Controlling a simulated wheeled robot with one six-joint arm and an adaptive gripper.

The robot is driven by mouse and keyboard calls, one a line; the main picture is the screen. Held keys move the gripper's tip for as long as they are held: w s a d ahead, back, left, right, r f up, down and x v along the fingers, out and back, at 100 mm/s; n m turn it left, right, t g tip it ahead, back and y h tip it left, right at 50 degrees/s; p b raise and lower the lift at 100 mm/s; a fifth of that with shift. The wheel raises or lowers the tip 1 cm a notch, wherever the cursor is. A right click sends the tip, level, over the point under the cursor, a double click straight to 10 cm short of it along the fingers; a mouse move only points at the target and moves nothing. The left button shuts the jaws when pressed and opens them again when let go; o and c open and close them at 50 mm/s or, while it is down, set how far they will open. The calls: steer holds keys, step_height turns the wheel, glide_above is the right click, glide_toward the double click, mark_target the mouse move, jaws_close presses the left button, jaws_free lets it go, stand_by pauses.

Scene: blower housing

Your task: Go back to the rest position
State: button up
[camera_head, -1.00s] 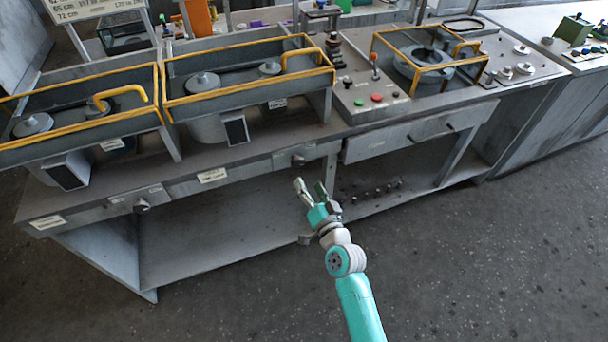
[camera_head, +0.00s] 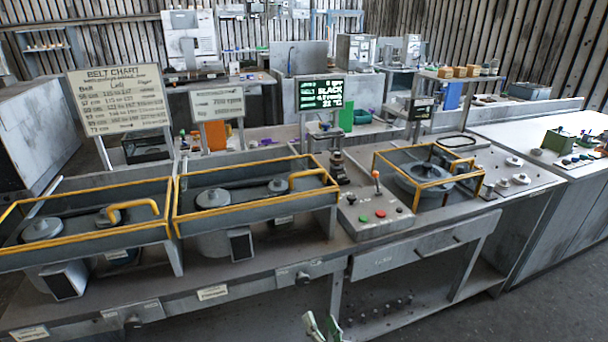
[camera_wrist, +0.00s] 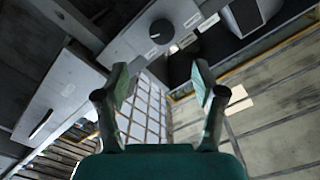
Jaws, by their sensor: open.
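My gripper (camera_head: 323,328) shows only at the bottom edge of the head view, in front of the workbench's lower part. Its fingers are apart and nothing is between them. In the wrist view, my gripper (camera_wrist: 160,85) is open and empty, with both fingers pointing up toward the bench front. The rest of my arm is out of the head view.
The workbench (camera_head: 215,292) carries two yellow-railed blower housings, a control panel (camera_head: 374,214) with buttons and a third railed unit (camera_head: 425,180). A belt chart (camera_head: 119,100) and a dark display (camera_head: 321,93) stand behind. Open floor (camera_head: 475,318) lies at the front right.

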steer(key=s+d+f+h, duration=0.1)
steer(key=s+d+f, duration=0.15)
steer(key=s, duration=0.65)
steer(key=s+d+f+n+g+h, duration=0.15)
steer(key=s+d, duration=0.25)
steer(key=s, duration=0.4)
steer(key=s+d+f+h, duration=0.15)
steer(key=s+d, duration=0.25)
steer(key=s, duration=0.5)
steer(key=s+d+r+n, duration=0.1)
steer(key=s+r, duration=0.4)
steer(key=s, duration=0.4)
steer(key=s+d+r+n+h, duration=0.1)
steer(key=s+r, duration=0.5)
steer(key=s, duration=0.4)
steer(key=shift+s+d+n+g+h, duration=0.25)
steer(key=shift+n+g+h, duration=0.1)
steer(key=shift+g, duration=0.1)
steer(key=shift+w+f, duration=0.1)
steer(key=shift+f, duration=0.05)
